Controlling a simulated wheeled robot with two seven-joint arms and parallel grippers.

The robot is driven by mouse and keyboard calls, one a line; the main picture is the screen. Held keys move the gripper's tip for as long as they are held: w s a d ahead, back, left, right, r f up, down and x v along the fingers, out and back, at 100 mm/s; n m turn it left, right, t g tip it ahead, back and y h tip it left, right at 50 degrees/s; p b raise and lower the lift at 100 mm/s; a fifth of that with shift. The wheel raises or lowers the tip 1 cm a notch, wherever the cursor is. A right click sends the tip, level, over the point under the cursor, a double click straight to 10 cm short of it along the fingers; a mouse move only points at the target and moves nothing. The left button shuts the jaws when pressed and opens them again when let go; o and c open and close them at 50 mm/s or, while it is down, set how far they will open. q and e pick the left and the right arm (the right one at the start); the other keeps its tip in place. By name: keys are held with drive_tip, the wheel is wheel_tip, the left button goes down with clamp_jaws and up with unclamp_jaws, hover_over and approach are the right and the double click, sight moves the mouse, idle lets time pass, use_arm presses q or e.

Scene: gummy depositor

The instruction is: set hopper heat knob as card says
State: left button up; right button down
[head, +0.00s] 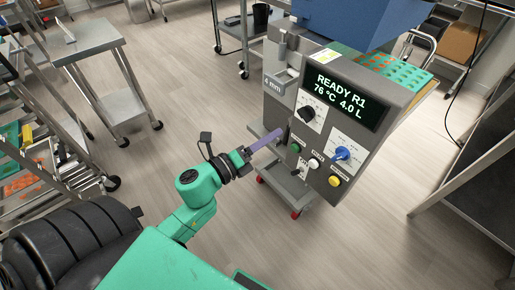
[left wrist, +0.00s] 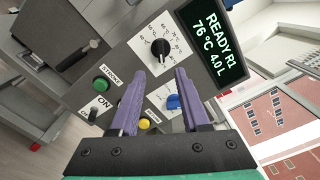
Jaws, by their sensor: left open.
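The depositor's front panel (head: 283,108) has a black knob (head: 307,113) on a white dial plate, left of the lit display (head: 341,95) reading READY R1, 76 °C, 4.0 L. A blue knob (head: 342,153) sits on a second white plate, lower right. My left gripper (head: 279,134) has purple fingers, open and apart from the black knob, below and left of it. In the left wrist view the open fingers (left wrist: 159,76) point toward that knob with nothing between them. My right gripper is out of view.
A steel table (head: 88,40) stands at left. Open floor surrounds the machine's wheeled base.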

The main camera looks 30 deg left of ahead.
use_arm(q)
drive_tip(key=v, duration=0.4)
drive_tip(key=shift+s+b, duration=0.1)
drive_tip(key=shift+b, duration=0.25)
